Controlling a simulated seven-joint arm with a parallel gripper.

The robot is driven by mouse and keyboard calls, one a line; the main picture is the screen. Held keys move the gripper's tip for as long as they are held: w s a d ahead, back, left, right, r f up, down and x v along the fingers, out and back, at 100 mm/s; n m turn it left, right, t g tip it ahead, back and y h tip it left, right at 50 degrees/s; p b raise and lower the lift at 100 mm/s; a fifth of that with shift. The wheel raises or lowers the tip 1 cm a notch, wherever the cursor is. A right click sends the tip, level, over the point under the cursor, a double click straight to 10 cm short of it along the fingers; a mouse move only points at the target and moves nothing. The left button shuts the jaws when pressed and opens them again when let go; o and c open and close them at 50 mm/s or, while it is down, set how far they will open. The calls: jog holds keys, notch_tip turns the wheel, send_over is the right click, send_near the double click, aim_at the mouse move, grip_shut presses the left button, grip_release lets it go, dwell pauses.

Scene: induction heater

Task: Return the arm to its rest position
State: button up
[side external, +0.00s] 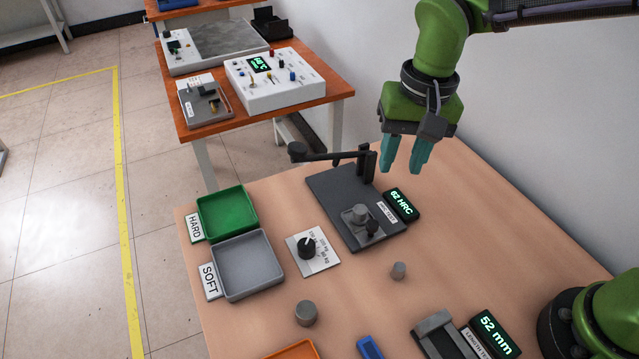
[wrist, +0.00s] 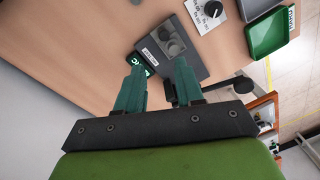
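My gripper (side external: 405,150) is open and empty, with two teal fingers pointing down. It hangs in the air above the back of the table, behind and to the right of the grey hardness tester (side external: 345,200). The open fingers also show in the wrist view (wrist: 159,80), with the tester (wrist: 172,48) beyond them. A small grey cylinder (side external: 360,213) sits on the tester, next to a dark knob. The tester's display (side external: 401,205) reads 62 HRC. My green arm comes in from the upper right.
A green HARD tray (side external: 240,230) and a grey SOFT tray (side external: 222,278) stand at left, both empty. Loose cylinders stand on the wood near the dial (side external: 313,250) and at the front (side external: 306,313). A length tester (side external: 443,336) is at front right. The back right tabletop is clear.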

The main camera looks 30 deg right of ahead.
jog(key=s+d+r+t, duration=0.2)
jog(key=s+d+t, duration=0.1)
jog(key=d, duration=0.5)
jog(key=s+d+r+n+t+y, duration=0.1)
jog(key=s+d+r+t, duration=0.1)
jog(key=s+d, duration=0.4)
jog(key=d+t, duration=0.1)
jog(key=d, duration=0.1)
jog(key=shift+d+r+t, duration=0.3)
